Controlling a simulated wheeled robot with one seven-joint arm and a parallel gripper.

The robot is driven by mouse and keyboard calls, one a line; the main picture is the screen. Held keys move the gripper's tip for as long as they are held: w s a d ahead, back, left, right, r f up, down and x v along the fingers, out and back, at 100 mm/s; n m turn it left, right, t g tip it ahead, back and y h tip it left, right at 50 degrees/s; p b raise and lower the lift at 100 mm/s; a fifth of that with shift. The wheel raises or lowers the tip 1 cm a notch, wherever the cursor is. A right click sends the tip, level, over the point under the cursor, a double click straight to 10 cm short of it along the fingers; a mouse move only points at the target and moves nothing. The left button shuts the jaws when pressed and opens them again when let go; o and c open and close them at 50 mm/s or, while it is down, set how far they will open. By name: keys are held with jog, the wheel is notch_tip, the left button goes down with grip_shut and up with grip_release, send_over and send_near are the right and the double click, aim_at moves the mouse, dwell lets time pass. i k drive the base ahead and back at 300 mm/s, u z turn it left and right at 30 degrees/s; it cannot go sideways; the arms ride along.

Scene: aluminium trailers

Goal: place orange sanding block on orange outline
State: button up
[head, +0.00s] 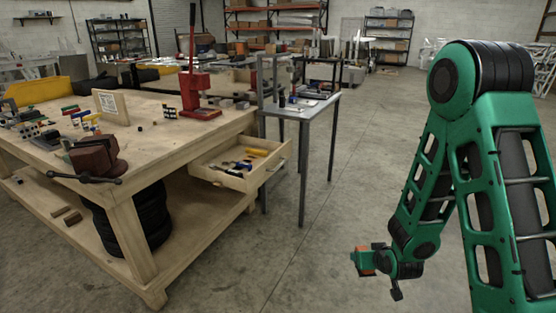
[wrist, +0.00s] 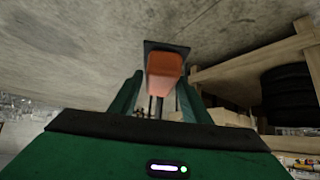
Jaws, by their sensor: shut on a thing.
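My gripper (head: 366,261) is low over the open floor, to the right of the workbench in the head view. It is shut on the orange sanding block (head: 362,263), which shows as a small orange patch between dark edges. In the wrist view the orange sanding block (wrist: 164,70) sits between the green fingers, with a dark flat part (wrist: 166,46) at its far end. I cannot make out an orange outline in either view.
A wooden workbench (head: 170,133) at left holds a red press (head: 197,90), a vise (head: 95,157) and small parts. Its drawer (head: 225,180) is open with tools inside. The concrete floor (head: 300,260) around my gripper is clear.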

aim_at(248, 161)
jog(key=z, duration=0.2)
jog(key=i, duration=1.35)
jog(key=u, duration=0.55)
